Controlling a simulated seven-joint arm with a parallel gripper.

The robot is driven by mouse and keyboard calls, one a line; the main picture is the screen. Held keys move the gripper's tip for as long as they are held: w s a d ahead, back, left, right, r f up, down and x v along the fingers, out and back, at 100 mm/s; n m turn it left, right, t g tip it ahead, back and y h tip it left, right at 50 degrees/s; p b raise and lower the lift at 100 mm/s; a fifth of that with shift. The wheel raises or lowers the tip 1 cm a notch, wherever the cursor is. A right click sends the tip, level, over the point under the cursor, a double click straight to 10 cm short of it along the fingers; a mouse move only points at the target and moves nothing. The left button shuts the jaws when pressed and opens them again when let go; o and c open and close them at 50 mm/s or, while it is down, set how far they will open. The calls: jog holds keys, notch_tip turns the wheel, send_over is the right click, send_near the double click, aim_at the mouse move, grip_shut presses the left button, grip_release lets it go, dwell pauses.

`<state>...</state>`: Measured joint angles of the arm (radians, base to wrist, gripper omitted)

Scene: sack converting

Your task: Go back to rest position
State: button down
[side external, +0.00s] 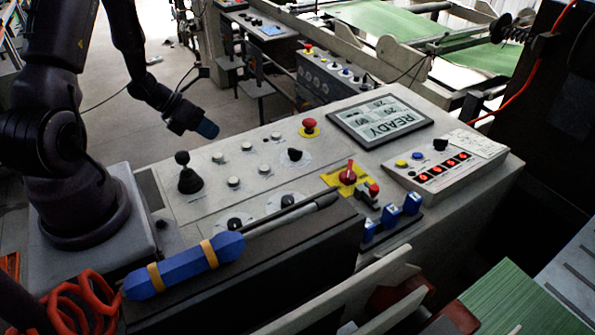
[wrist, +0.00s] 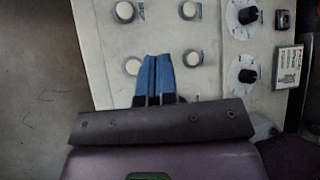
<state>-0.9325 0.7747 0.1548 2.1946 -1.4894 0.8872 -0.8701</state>
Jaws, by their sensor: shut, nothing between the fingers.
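My gripper (side external: 207,129) hangs in the air at the left part of the grey control console (side external: 300,222), above and behind its far left edge in the side view. Its blue fingertips are together with nothing between them. In the wrist view the shut blue fingers (wrist: 153,72) point over the console panel (wrist: 105,45), among the white round buttons. I cannot tell the exact height above the panel.
On the console stand a black joystick (side external: 188,175), a red emergency button (side external: 309,126), a red rotary switch (side external: 347,173) and a display reading READY (side external: 381,121). A blue-handled tool (side external: 185,267) lies at the front. Grey floor (side external: 120,125) is open behind.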

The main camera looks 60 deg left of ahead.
jog(key=s+d+r+n+g+y, duration=0.1)
jog(key=s+d+r+n+y, duration=0.1)
jog(key=d+r+n, duration=0.9)
jog(key=s+d+r+n+g+y, duration=0.1)
jog(key=s+d+r+n+y, duration=0.1)
jog(key=d+r+n, duration=0.9)
notch_tip(320, 180, up, 6)
jog(key=s+n, duration=0.1)
jog(key=n, duration=1.1)
jog(key=shift+s+f, duration=0.2)
jog(key=shift+s, duration=0.2)
